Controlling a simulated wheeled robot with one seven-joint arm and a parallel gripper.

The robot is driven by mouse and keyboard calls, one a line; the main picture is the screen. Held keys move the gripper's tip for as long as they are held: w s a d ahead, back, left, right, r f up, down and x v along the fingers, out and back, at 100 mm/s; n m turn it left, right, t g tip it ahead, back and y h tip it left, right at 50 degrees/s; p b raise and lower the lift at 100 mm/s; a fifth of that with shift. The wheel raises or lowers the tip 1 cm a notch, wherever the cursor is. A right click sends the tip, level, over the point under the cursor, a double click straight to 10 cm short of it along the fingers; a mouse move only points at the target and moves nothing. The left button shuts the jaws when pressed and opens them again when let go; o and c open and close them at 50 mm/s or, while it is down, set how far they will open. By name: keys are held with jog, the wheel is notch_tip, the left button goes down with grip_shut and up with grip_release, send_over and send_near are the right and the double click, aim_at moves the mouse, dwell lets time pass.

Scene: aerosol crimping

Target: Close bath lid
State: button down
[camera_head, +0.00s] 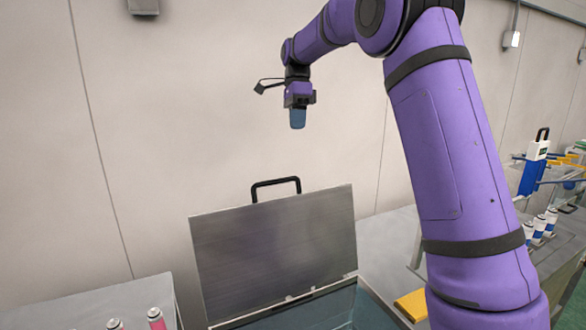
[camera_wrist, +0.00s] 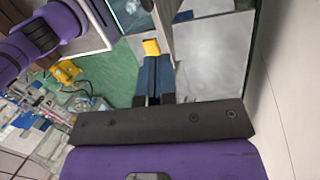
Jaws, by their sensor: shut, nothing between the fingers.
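The bath lid (camera_head: 275,250) is a grey metal panel standing raised at the back edge of the bath, tilted slightly back. A black handle (camera_head: 276,184) sticks up from its top edge. The bath (camera_head: 345,310) is open below it, with dark teal liquid or glass showing, cut off by the bottom of the head view. My gripper (camera_head: 298,118) hangs in the air above and a little right of the handle, near the wall, clear of the lid. Its blue fingers are together and empty. They also show in the wrist view (camera_wrist: 154,76).
A yellow block (camera_head: 412,304) lies on the grey bench right of the bath. Pink cans (camera_head: 156,318) stand at lower left. Blue-and-white cans (camera_head: 540,228) and a blue-and-white device (camera_head: 533,165) stand at right. The wall is close behind the lid.

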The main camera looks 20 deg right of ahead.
jog(key=w+f+m+g, duration=0.1)
jog(key=w+f+m, duration=0.1)
jog(key=w, duration=0.2)
jog(key=s+a+f, duration=0.2)
jog(key=s+f, duration=0.5)
jog(key=f, duration=0.3)
jog(key=shift+a, duration=0.1)
dwell(0.3)
